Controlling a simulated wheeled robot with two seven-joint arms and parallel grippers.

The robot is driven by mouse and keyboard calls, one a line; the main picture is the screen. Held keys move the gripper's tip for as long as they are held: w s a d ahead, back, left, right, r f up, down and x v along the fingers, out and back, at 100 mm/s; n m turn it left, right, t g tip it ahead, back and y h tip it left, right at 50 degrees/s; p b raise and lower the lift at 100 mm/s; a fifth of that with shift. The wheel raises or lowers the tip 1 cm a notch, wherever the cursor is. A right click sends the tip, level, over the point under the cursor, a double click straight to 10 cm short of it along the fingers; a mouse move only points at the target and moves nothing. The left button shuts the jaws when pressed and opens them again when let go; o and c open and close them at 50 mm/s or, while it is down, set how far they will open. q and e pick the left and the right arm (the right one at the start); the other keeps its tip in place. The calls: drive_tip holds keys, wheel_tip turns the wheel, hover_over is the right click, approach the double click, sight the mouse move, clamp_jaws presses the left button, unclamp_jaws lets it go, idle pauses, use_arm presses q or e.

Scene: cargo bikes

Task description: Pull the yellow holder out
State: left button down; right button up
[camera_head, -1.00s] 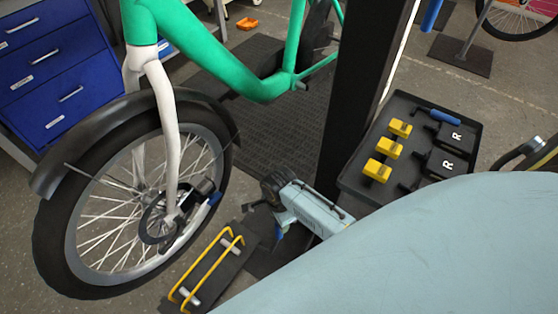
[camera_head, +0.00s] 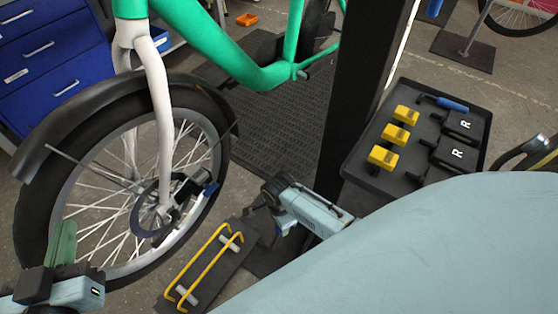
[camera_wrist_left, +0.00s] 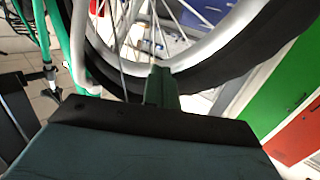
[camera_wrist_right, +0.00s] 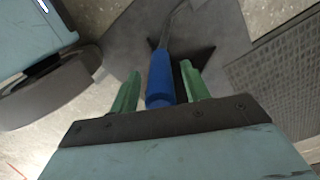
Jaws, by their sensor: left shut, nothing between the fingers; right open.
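The yellow holder (camera_head: 224,241) is a pair of yellow rails on a dark base, lying on the floor right of the bike's front wheel. My left gripper (camera_head: 62,243) is at the lower left of the head view, in front of the wheel, shut and empty; its closed green fingers (camera_wrist_left: 160,85) show in the left wrist view before the tyre. My right arm (camera_head: 312,210) reaches down just right of the holder. In the right wrist view my right gripper (camera_wrist_right: 160,88) is open, with a blue handle (camera_wrist_right: 160,75) showing between its fingers; contact is unclear.
The green bike (camera_head: 215,45) with its front wheel (camera_head: 35,200) stands at the left. A black post (camera_head: 350,100) rises in the middle. A black tray (camera_head: 358,160) with yellow blocks (camera_head: 395,135) is to the right. Blue drawers (camera_head: 50,60) stand back left.

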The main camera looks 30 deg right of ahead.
drive_tip(key=shift+f, duration=0.15)
clamp_jaws()
idle(0.4)
